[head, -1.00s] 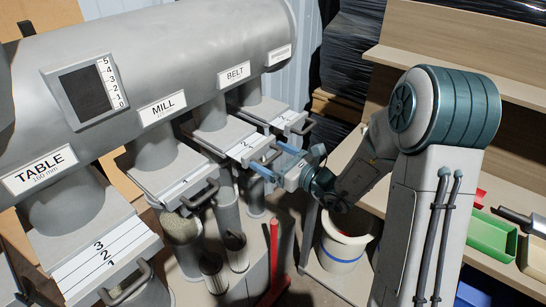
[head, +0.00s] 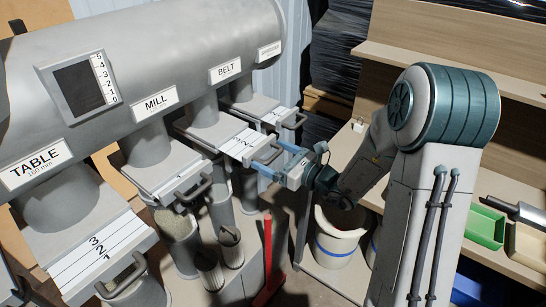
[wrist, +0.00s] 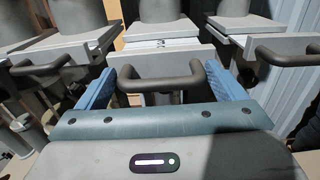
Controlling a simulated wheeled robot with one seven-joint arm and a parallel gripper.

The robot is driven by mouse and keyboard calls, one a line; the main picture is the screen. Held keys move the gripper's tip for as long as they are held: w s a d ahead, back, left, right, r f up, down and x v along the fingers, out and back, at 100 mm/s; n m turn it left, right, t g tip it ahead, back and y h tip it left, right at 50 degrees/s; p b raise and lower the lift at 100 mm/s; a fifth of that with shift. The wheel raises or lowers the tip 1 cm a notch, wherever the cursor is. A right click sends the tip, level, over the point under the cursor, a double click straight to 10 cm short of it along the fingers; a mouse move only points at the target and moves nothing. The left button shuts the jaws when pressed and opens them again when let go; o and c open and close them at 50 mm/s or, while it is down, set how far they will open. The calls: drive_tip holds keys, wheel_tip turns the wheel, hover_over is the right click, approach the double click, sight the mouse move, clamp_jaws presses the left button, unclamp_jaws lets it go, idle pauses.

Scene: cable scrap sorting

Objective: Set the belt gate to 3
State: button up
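The belt gate (head: 240,143) is a pale sliding plate under the pipe labelled BELT (head: 225,71). It is drawn part way out, with number marks showing on top; the 3 seems to show, but the exact setting is hard to read. My gripper (head: 275,160) is at its front, with blue fingers on either side of the dark handle (wrist: 160,83).
The mill gate handle (head: 194,188) and table gate handle (head: 124,274) are to the left. Another gate handle (head: 294,121) is close on the right. A red post (head: 268,262) and a white bucket (head: 338,238) stand below. Shelves (head: 420,60) are at the right.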

drive_tip(key=shift+d, duration=0.1)
drive_tip(key=b+v, duration=0.2)
drive_tip(key=v, duration=1.1)
drive_tip(key=shift+s+d, duration=0.25)
drive_tip(key=s+a+f+n+g+h, duration=0.1)
drive_tip(key=s+a+n+g+h, duration=0.1)
drive_tip(key=s+a+n+g, duration=0.4)
drive_tip(key=s+a+f+n+g+h, duration=0.1)
drive_tip(key=s+n+g, duration=0.4)
drive_tip(key=s+n, duration=0.2)
drive_tip(key=s+d+r+n+t+h, duration=0.2)
drive_tip(key=s+d+n+t+h, duration=0.1)
drive_tip(key=d+n+h, duration=0.6)
drive_tip(key=shift+s+d+r+n+h, duration=0.15)
drive_tip(key=shift+s+r+n+h, duration=0.3)
drive_tip(key=shift+n+h, duration=0.95)
